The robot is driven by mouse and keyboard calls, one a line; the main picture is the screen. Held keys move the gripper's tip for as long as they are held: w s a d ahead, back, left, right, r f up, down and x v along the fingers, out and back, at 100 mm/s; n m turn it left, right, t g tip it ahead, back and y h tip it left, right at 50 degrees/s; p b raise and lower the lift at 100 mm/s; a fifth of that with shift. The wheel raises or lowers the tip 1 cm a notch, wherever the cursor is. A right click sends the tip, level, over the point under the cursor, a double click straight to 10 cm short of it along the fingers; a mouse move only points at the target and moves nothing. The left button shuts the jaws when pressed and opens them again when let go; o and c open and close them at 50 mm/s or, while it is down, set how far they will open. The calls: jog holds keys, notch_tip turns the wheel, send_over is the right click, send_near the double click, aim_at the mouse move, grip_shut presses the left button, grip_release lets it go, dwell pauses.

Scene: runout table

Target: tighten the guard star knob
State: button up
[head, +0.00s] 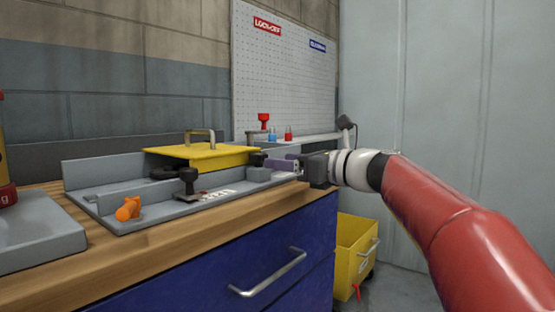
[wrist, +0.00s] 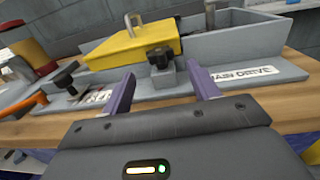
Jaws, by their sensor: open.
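The yellow guard (head: 212,156) with a metal handle sits on the grey machine tray; it also shows in the wrist view (wrist: 130,45). A black star knob (wrist: 160,57) stands on a small grey block at the guard's near edge; in the head view this knob (head: 257,160) is just beyond my fingertips. My gripper (head: 271,163) reaches in from the right. Its purple fingers (wrist: 160,76) are open, and the knob appears between and beyond them in the wrist view. Contact cannot be told. A second black knob (head: 187,178) stands nearer the tray's front left.
Red and blue small items stand behind on a shelf. A yellow bin (head: 356,250) stands on the floor, right of the blue drawers (head: 240,260).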

aim_at(260, 160)
jog(key=x, duration=0.5)
jog(key=shift+w+a, duration=0.1)
jog(key=shift+a, duration=0.15)
jog(key=c, duration=1)
jog(key=shift+o, duration=0.2)
jog(key=m+t+h, duration=0.3)
jog(key=t+h, duration=0.1)
jog(key=shift+s+a+m+p, duration=0.35)
jog(key=shift+s+m, duration=0.05)
jog(key=shift+s+a+m+t+h+p, duration=0.15)
jog(key=shift+m+t+h+p, duration=0.35)
jog(key=shift+m+t+h, duration=0.7)
jog(key=shift+w+a+m+t+h+p, duration=0.1)
jog(key=shift+m+t+h+p, duration=0.4)
jog(key=shift+h, duration=1.2)
jog(key=shift+m, duration=0.3)
